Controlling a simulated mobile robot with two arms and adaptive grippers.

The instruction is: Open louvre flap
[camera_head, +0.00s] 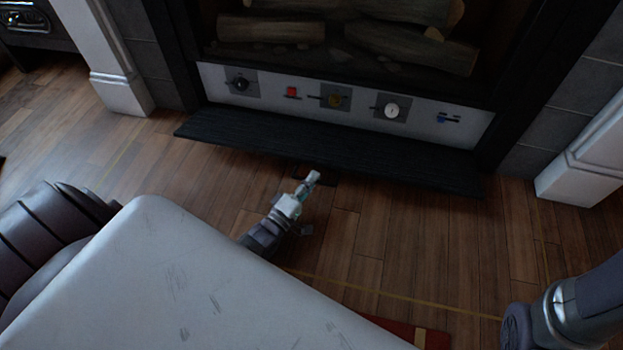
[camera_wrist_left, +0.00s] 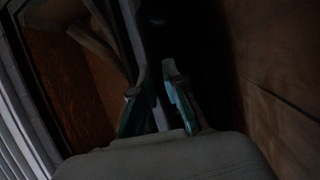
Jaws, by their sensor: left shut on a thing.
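The louvre flap (camera_head: 400,160) is a long black panel at the foot of the fireplace. It is swung down and sticks out above the floor, with the control panel (camera_head: 300,98) bare above it. My left gripper (camera_head: 313,177) is at the flap's front edge, near its middle. In the left wrist view, my left gripper (camera_wrist_left: 152,84) has its teal fingers on either side of a thin, dark edge, shut on the flap. That view is dark, so the exact contact is hard to see. My right gripper is not in view.
The control panel carries a black knob (camera_head: 240,84), a red button (camera_head: 292,92), a brass knob (camera_head: 334,98), a white dial (camera_head: 391,110) and a blue switch (camera_head: 441,118). Logs (camera_head: 415,45) lie above. White pillars (camera_head: 122,92) flank the fireplace. Wooden floor (camera_head: 400,235) lies open in front.

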